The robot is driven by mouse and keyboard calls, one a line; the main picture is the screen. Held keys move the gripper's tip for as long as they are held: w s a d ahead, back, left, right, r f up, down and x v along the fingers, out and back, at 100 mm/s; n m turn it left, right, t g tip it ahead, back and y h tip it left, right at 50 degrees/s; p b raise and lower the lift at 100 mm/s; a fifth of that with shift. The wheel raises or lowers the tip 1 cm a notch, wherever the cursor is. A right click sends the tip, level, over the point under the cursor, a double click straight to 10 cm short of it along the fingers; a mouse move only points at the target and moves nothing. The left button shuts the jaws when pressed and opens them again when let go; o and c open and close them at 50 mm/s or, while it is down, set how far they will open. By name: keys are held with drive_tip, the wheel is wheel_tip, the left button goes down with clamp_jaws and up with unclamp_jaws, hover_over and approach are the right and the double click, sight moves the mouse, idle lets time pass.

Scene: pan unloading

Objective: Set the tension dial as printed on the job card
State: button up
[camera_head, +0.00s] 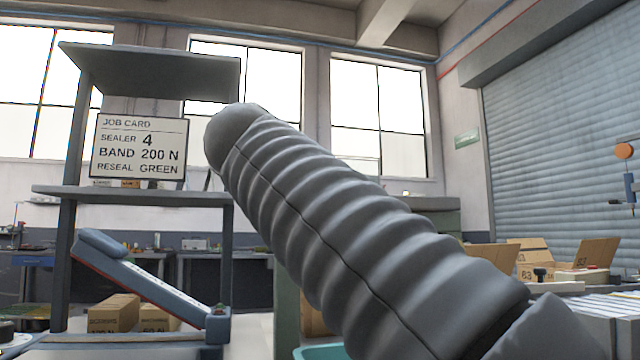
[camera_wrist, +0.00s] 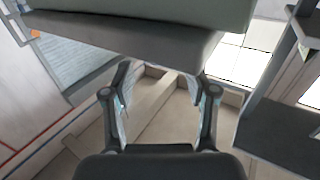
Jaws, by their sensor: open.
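The job card (camera_head: 141,147) stands on the grey shelf at left in the head view. It reads SEALER 4, BAND 200 N, RESEAL GREEN. I cannot make out a tension dial in either view. A long blue-grey lever-like tool (camera_head: 150,278) slants below the card, its lower end near a small block. My gripper (camera_wrist: 162,78) shows in the wrist view with its two fingers apart and nothing between them. In the head view my arm's ribbed sleeve covers the middle and hides what is behind it.
The grey shelf unit (camera_head: 133,196) rises at left. Cardboard boxes (camera_head: 113,312) sit beneath it. A teal edge (camera_head: 318,352) shows at bottom centre. A grey-green slab (camera_wrist: 140,35) crosses the upper wrist view.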

drive_tip(key=v, duration=0.7)
drive_tip(key=shift+s, duration=0.2)
